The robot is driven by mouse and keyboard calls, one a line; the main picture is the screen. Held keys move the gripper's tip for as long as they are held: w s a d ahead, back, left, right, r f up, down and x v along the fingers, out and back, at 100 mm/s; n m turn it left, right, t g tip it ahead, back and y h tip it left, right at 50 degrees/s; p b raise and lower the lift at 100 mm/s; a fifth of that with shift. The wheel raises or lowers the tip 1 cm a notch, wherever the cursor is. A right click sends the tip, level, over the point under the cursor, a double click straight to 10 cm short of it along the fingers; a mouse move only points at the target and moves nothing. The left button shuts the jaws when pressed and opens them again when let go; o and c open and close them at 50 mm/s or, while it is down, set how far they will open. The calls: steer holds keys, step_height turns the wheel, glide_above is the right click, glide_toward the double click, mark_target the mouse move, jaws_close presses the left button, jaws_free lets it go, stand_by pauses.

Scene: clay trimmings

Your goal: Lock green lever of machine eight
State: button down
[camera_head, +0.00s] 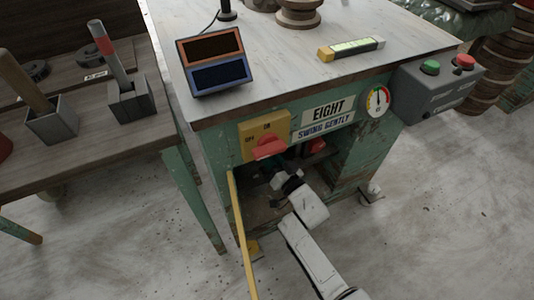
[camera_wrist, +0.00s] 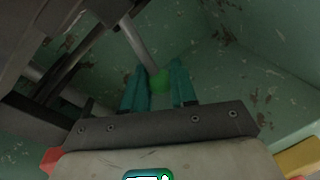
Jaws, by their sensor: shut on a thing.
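Machine eight is a green cabinet with an EIGHT sign (camera_head: 328,108) and an open cavity below it. My gripper (camera_head: 275,175) reaches into that cavity. In the wrist view its two teal fingers (camera_wrist: 160,72) are shut on the green knob of a lever (camera_wrist: 158,83). The lever's grey rod (camera_wrist: 139,46) runs from the knob up and left in that view. In the head view I cannot make out the green lever inside the cavity.
A yellow door panel (camera_head: 243,235) stands open left of my arm. A red rotary switch (camera_head: 269,147) on a yellow plate sits above the cavity, with a small red part (camera_head: 317,146) to its right. A grey button box (camera_head: 440,82) juts out at right.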

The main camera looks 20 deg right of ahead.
steer(key=shift+d+f+m, duration=0.15)
steer(key=shift+d+m, duration=0.3)
steer(key=shift+m, duration=0.25)
steer(key=shift+d, duration=0.1)
steer(key=c, duration=0.9)
jaws_free()
steer(key=shift+c, duration=0.2)
steer(key=s+d+f+p, duration=0.1)
steer(key=s+p, duration=0.1)
steer(key=s, duration=0.8)
steer(key=shift+s+d+p, duration=0.2)
steer(key=shift+s+p, duration=0.15)
steer(key=shift+p, duration=0.05)
